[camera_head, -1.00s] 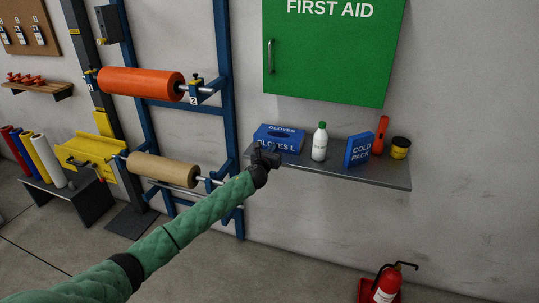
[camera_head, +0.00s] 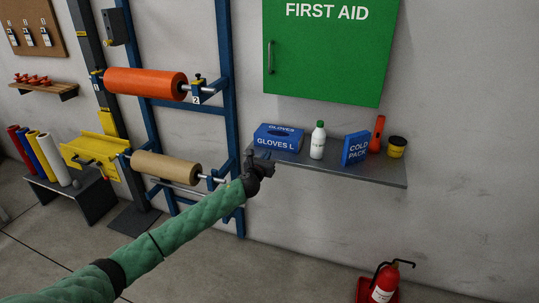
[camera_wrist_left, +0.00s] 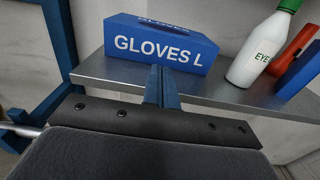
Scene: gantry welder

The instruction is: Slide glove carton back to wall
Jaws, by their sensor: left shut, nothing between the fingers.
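The blue glove carton (camera_head: 278,138), marked "GLOVES L", sits at the left end of a grey wall shelf (camera_head: 375,176). In the left wrist view the carton (camera_wrist_left: 150,46) stands just beyond my fingers, its lettered face toward me. My left gripper (camera_head: 270,161) is at the shelf's front edge, in front of and slightly below the carton. Its fingers (camera_wrist_left: 162,84) are shut together and empty. I cannot tell for sure whether the fingertips touch the carton. My right gripper is not in view.
Right of the carton on the shelf stand a white bottle (camera_head: 317,141), a blue cold pack box (camera_head: 356,149), a red torch (camera_head: 378,134) and a yellow jar (camera_head: 397,147). A blue rack (camera_head: 227,110) stands close left. A green first aid cabinet (camera_head: 325,60) hangs above.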

